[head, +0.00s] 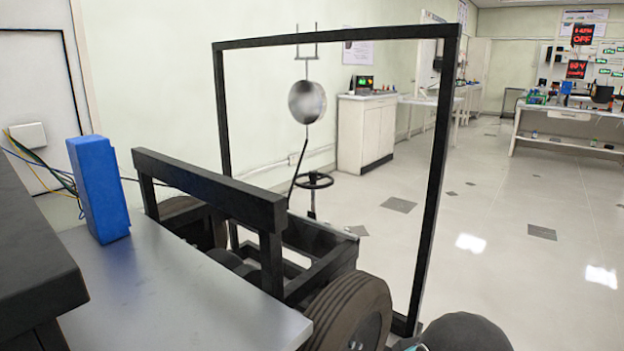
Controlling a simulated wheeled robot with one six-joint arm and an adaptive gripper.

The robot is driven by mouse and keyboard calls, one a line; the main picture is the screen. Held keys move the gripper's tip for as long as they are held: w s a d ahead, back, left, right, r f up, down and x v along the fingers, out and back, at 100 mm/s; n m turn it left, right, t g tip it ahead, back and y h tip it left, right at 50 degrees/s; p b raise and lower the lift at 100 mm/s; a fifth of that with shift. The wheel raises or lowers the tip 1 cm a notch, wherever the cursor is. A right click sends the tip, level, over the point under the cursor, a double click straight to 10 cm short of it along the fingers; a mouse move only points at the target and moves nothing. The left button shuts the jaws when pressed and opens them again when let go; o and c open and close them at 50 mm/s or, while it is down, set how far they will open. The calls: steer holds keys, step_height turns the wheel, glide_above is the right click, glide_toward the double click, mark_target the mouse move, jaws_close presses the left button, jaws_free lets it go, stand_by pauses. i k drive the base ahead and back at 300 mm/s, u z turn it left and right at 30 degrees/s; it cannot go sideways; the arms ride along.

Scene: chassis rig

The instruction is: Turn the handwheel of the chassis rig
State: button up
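The chassis rig (275,215) is a black frame on tyred wheels in the middle of the head view. A small black ring with a hub, which looks like the handwheel (313,181), sits low at the rig's far side, seen nearly edge-on through the tall rectangular frame (438,170). A dark slanting rod stands just left of it. My gripper is not in view. A dark rounded part at the bottom right edge looks like part of my arm; its fingers do not show, and nothing is seen touching the ring.
A large tyre (350,312) and a grey tabletop (180,300) with a blue block (98,190) stand close in front. A shiny round disc (307,102) is above the ring. Open tiled floor (500,220) lies to the right, with benches behind.

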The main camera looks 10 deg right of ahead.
mark_target(313, 176)
steer(key=z, duration=0.5)
steer(key=k, duration=0.6)
steer(key=z, duration=0.95)
steer(key=i, duration=1.05)
steer(key=z, duration=0.3)
steer(key=i, duration=1.8)
steer(key=u, duration=0.7)
steer(key=i, duration=1.3)
steer(key=u, duration=1.65)
steer(key=i, duration=0.7)
steer(key=u, duration=0.45)
